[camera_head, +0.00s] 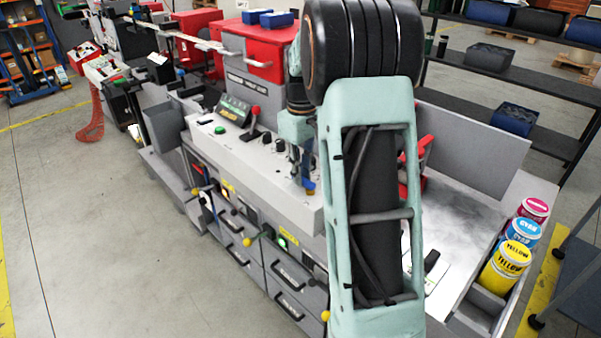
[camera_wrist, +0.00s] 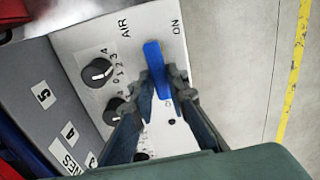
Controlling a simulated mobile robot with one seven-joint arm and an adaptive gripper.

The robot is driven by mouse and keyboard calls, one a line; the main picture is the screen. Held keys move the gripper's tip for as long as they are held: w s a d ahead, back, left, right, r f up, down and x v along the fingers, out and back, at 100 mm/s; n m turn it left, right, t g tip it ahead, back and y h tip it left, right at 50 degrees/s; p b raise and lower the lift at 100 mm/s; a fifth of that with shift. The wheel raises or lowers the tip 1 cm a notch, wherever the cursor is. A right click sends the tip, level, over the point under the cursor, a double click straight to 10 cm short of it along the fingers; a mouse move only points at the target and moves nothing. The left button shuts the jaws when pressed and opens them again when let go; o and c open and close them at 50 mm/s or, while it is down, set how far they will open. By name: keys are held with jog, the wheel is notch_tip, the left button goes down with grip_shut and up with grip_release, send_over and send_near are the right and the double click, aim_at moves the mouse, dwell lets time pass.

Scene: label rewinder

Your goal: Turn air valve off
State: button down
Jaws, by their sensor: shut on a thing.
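The air valve's blue lever (camera_wrist: 155,56) stands on a light grey panel (camera_wrist: 110,35) in the wrist view. Its free end points to the top of the picture, towards the printed "AIR" and "ON". More small lettering lies lower on the panel, partly covered by a finger and too small to read. My gripper (camera_wrist: 159,86) has its two fingers on either side of the lever, shut on it. In the head view my gripper reaches down at the machine's grey control panel (camera_head: 245,160), largely hidden by my arm.
Two black knobs (camera_wrist: 97,72) with number scales sit left of the lever. A red-topped lever (camera_head: 255,110) and a green-lit display (camera_head: 234,110) stand on the panel in the head view. Ink cans (camera_head: 512,262) stand at right. The floor at left is clear.

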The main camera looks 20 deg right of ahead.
jog(key=shift+d+m, duration=0.1)
jog(key=shift+m, duration=0.2)
jog(key=c, duration=1.9)
grip_release()
notch_tip(320, 180, up, 12)
jog(key=shift+r, duration=0.1)
